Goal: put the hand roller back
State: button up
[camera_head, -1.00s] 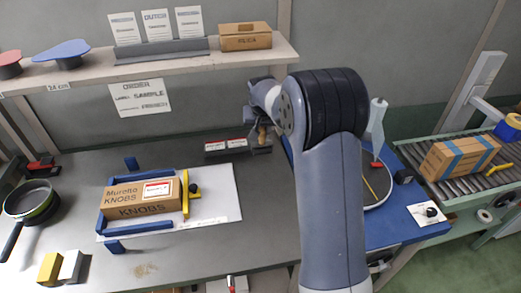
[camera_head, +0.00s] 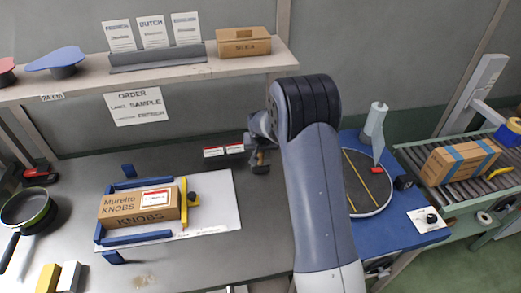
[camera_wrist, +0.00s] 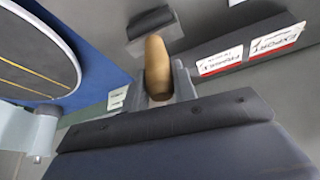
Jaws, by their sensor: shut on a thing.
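The hand roller shows in the wrist view as a tan handle (camera_wrist: 157,72) between my fingers. Its far end meets a dark grey rounded part (camera_wrist: 150,20) beside a grey block (camera_wrist: 160,33); I cannot tell whether these are the roller head, a rest, or both. My gripper (camera_wrist: 158,88) is shut on the handle. In the head view my gripper (camera_head: 260,160) is low over the back of the grey bench, just right of the label holder. The roller is mostly hidden there by my arm.
The label holder (camera_wrist: 262,27) with red-and-white labels is close to the right of the roller. A round turntable (camera_head: 366,185) on a blue table is to the right. A KNOBS carton (camera_head: 140,206) sits in a blue-edged jig at left. A shelf (camera_head: 180,72) runs above the bench.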

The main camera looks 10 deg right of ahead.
jog(key=shift+f, duration=0.1)
jog(key=shift+f, duration=0.15)
jog(key=o, duration=1)
jog(key=shift+s+r, duration=0.15)
jog(key=shift+r, duration=0.5)
jog(key=b+v, duration=0.2)
jog(key=v, duration=0.9)
